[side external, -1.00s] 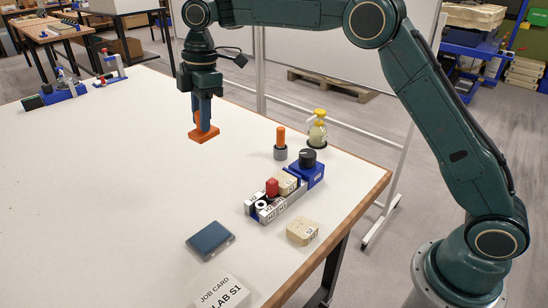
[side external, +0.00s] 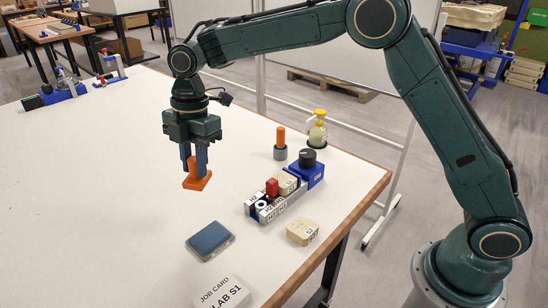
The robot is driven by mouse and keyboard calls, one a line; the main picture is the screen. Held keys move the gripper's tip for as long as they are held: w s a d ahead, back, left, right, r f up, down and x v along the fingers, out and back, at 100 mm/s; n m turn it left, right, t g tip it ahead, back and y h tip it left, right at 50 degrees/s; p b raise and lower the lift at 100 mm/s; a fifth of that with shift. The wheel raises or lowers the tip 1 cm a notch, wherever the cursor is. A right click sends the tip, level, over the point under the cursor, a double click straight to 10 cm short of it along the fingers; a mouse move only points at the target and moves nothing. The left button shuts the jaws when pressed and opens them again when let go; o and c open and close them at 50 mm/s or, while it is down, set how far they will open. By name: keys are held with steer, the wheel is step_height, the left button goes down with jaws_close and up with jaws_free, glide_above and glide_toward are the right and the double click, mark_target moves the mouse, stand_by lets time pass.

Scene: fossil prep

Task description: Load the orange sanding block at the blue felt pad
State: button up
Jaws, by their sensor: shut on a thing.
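My gripper (side external: 194,172) is shut on the orange sanding block (side external: 197,183). The block has a flat base and an upright grip part between the fingers, and it hangs base down. From this angle I cannot tell its exact height over the table. The blue felt pad (side external: 210,239) lies flat on the white table in front of the gripper and a little to its right in the picture. Nothing lies on the pad, and the block is apart from it.
Right of the pad are a labelled grey rack (side external: 272,207) with small pieces, a blue box with a black knob (side external: 307,171) and a beige block (side external: 302,231). A job card (side external: 222,294) lies in front. A yellow-topped bottle (side external: 317,129) stands behind.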

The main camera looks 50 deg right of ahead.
steer(key=s+a+f+n, duration=0.2)
steer(key=s+f+n, duration=0.2)
steer(key=shift+s+a+f, duration=0.3)
steer(key=shift+s+a, duration=0.05)
steer(key=shift+f, duration=0.2)
steer(key=shift+f, duration=2.8)
steer(key=shift+f, duration=0.65)
stand_by(0.7)
steer(key=shift+r, duration=0.1)
step_height(320, 180, up, 7)
stand_by(1.1)
stand_by(0.5)
